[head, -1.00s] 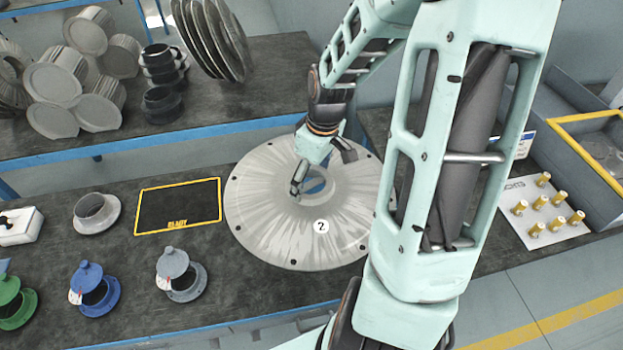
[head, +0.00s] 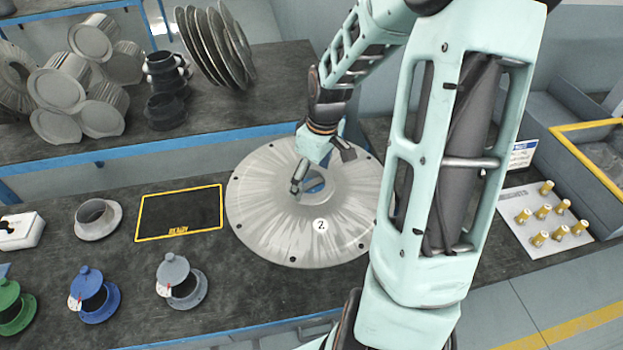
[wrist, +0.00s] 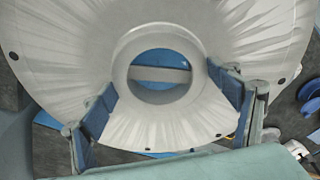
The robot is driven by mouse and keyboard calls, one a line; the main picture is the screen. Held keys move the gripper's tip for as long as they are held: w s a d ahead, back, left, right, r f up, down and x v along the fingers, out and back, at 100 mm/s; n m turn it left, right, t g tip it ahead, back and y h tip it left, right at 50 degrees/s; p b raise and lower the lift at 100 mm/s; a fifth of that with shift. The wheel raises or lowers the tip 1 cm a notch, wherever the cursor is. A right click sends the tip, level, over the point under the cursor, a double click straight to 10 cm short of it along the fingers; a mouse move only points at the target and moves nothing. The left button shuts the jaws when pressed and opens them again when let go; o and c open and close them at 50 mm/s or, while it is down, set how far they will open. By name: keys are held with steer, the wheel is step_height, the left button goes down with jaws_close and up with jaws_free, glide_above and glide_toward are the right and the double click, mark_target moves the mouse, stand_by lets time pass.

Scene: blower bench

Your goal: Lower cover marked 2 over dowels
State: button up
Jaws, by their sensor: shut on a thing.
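The cover marked 2 (head: 265,215) is a wide grey disc with small dark holes round its rim, a raised central collar and a white tag reading 2. My gripper (head: 318,174) is over its middle, shut on the collar. In the wrist view the blue-padded fingers (wrist: 166,108) lie on opposite sides of the collar of the cover (wrist: 60,65). Through the central opening I see a blue surface crossed by a grey bar. The cover looks about level. I see no dowels under it; the disc hides what is below, and its height cannot be told.
A yellow-framed black mat (head: 180,212) lies left of the cover. Grey (head: 180,281) and blue (head: 94,294) flanged parts stand at the front left. A rear shelf (head: 235,120) holds discs (head: 215,45). Brass pegs stand on a white plate (head: 520,228) at right.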

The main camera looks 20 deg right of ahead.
steer(key=shift+w+d+r, duration=0.1)
steer(key=shift+w+d, duration=0.05)
steer(key=shift+w, duration=0.45)
steer(key=shift+w+d, duration=0.1)
steer(key=shift+w, duration=0.45)
steer(key=shift+r+p, duration=1.3)
steer(key=shift+r, duration=0.25)
stand_by(2.0)
steer(key=shift+r, duration=0.3)
stand_by(0.4)
steer(key=shift+r, duration=1.45)
steer(key=shift+r, duration=0.35)
steer(key=shift+r, duration=0.3)
steer(key=shift+a+r, duration=0.1)
steer(key=shift+a, duration=0.05)
